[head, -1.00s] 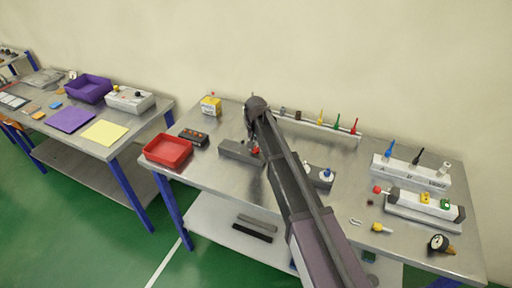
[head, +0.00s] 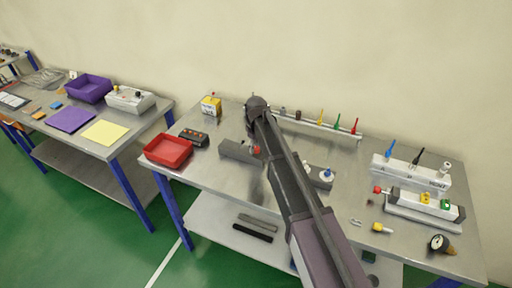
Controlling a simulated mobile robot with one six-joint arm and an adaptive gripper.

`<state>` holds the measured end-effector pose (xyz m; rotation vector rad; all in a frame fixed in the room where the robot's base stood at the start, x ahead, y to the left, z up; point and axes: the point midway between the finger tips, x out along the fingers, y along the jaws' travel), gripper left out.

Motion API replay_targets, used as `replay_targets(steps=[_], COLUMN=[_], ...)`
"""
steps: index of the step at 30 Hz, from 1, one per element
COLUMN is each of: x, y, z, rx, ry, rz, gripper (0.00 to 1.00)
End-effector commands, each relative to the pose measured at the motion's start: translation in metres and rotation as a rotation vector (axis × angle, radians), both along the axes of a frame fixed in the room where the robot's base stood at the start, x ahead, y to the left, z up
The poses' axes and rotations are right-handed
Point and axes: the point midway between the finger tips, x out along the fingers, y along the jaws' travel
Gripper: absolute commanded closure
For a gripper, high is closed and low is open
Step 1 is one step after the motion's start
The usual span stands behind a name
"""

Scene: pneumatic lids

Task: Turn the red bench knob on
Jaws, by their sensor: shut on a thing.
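The red bench knob (head: 256,150) shows at the right end of a dark grey block (head: 236,150) on the middle bench. My arm reaches over the bench from the front, and my gripper (head: 252,142) points down at the knob, shut on it. The fingers are small and partly hidden by my arm, so the knob's exact turn angle cannot be read.
A red tray (head: 168,163) and a dark box with buttons (head: 194,138) stand to the left. A white-and-blue knob (head: 326,174) is right of my arm. A rail with coloured levers (head: 320,126) runs behind. Lever and valve blocks (head: 410,171) fill the right side.

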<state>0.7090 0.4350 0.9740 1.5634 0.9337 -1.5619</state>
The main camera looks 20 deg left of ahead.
Motion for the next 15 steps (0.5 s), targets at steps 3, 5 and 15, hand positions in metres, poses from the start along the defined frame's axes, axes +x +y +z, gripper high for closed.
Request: replay_targets(steps=[3, 5, 15], x=[-0.0012, -0.0012, -0.0012], y=[-0.0005, -0.0006, -0.0008], z=[-0.0003, -0.0003, -0.0003], rx=[-0.001, -0.001, -0.001], ry=[0.003, 0.003, 0.003], rz=[0.057, 0.078, 0.119], gripper=[1.00, 1.00, 1.00])
